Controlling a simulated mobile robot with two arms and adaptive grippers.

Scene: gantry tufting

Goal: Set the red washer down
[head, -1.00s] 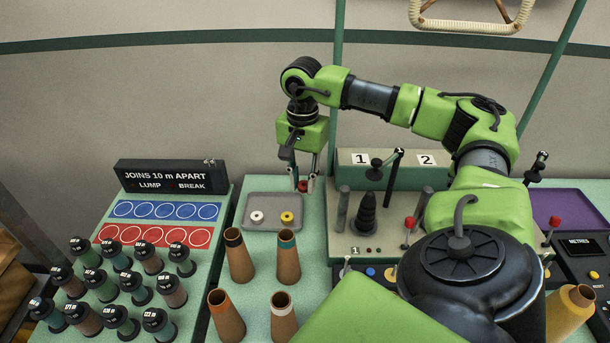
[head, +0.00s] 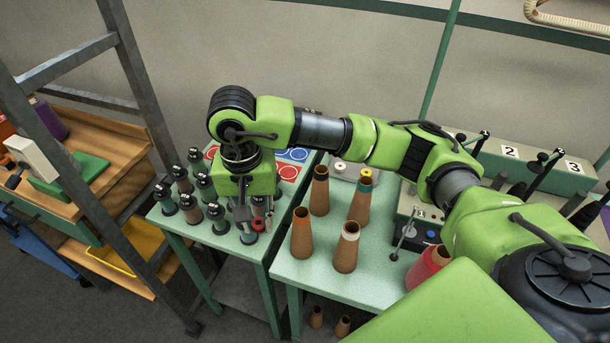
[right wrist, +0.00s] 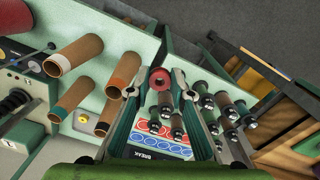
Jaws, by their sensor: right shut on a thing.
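The red washer (head: 258,224) is in my right gripper (head: 253,217), which is shut on it near the front right corner of the green stand with dark-capped bobbins. In the right wrist view the washer (right wrist: 159,78) shows as a red ring between the fingertips (right wrist: 160,74). I cannot tell whether it touches the stand top. Rows of blue rings (head: 292,154) and red rings (head: 289,172) lie farther back on the stand, partly hidden by my arm. A white washer (head: 340,167) and a yellow washer (head: 366,175) lie on the table to the right. My left gripper is not in view.
Several dark-capped bobbins (head: 190,208) stand close to the left of the gripper. Several brown cones (head: 302,233) stand on the green table (head: 325,277) to the right. A grey metal frame (head: 137,80) and wooden shelves are at far left.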

